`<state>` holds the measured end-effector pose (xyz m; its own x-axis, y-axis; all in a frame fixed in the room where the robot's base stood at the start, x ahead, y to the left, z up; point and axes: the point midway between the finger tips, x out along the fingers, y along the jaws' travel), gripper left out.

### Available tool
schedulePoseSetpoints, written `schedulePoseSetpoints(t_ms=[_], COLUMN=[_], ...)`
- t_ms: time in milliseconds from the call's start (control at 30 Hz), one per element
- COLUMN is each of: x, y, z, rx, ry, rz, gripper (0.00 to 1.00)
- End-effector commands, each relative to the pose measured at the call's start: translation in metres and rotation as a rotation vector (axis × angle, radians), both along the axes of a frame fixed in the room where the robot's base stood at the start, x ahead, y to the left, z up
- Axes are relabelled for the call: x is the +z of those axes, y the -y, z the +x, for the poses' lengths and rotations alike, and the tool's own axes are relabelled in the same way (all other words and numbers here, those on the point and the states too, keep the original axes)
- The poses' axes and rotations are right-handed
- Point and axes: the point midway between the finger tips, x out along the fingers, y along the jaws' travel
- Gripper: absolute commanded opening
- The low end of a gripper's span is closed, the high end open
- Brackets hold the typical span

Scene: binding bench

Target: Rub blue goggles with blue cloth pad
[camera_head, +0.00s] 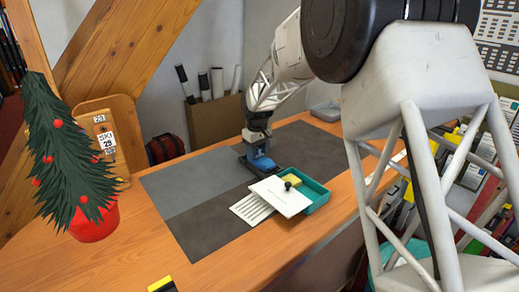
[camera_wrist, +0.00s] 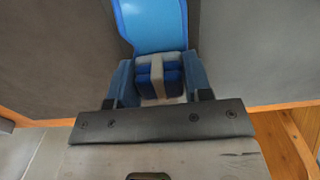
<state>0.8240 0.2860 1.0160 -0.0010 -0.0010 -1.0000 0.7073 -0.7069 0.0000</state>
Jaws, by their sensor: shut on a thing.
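My gripper (camera_wrist: 160,88) is shut on the blue cloth pad (camera_wrist: 173,76), a small blue block with a pale grey strip across its middle. The blue goggles (camera_wrist: 150,24) show as a smooth, bright blue curved shape just beyond the pad in the wrist view. Pad and goggles appear very close; whether they touch I cannot tell. In the head view my gripper (camera_head: 258,148) points down over the grey mat, with the blue goggles (camera_head: 263,164) low at its tip. There the pad is not clearly distinguishable, and the gripper partly covers the goggles.
A teal tray (camera_head: 318,198) with a white lid (camera_head: 281,197) lying askew stands just right of my gripper, near a white slotted piece (camera_head: 250,209). The mat's left part (camera_head: 190,190) is clear. A small tree in a red pot (camera_head: 95,222) stands far left.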

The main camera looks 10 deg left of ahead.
Motion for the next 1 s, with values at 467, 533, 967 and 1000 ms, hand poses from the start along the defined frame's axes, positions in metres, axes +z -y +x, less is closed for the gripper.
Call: schedulePoseSetpoints(t_ms=[467,533,967,1000], x=[-0.002,-0.002,-0.002,0.000], y=[-0.014,-0.011,0.011,0.011], z=[0.014,0.011,-0.012,-0.011], rx=[0.000,0.000,0.001,0.001], ry=[0.000,0.000,0.001,0.001], rz=[0.000,0.000,0.000,0.000], gripper=[0.20,0.20,0.20,0.20])
